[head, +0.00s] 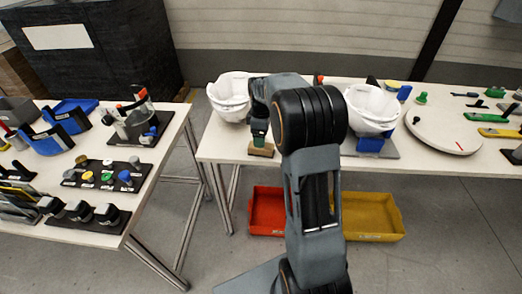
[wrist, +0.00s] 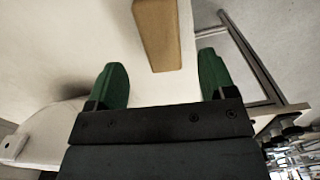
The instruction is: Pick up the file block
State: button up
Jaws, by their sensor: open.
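The file block, a tan wooden-looking block (head: 261,151), lies on the white table near its front edge in the head view. In the wrist view the file block (wrist: 158,34) shows at the top middle, ahead of the fingertips and between their lines. My gripper (wrist: 163,80) has two green fingers spread wide with nothing between them. In the head view my gripper (head: 259,138) is just above and behind the block, partly hidden by my arm. Whether it touches the block cannot be told.
A white helmet shell (head: 229,94) stands left of my arm, another (head: 372,106) to the right by a blue holder (head: 371,145). A round white disc (head: 443,128) lies further right. Red (head: 268,212) and yellow (head: 372,216) bins sit under the table. A cluttered table stands left.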

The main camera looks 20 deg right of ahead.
jog(key=shift+s+a+f, duration=0.1)
jog(key=shift+f, duration=2.75)
jog(key=shift+c, duration=0.3)
jog(key=c, duration=1)
jog(key=shift+r, duration=0.1)
jog(key=shift+r, duration=0.55)
notch_tip(320, 180, up, 2)
jog(key=shift+s+r, duration=0.15)
jog(key=shift+r, duration=0.1)
jog(key=s+d+r, duration=0.2)
jog(key=s+r, duration=0.7)
jog(key=s, duration=0.4)
jog(key=shift+s+d+r, duration=0.15)
jog(key=shift+s+d, duration=0.05)
jog(key=shift+d, duration=0.1)
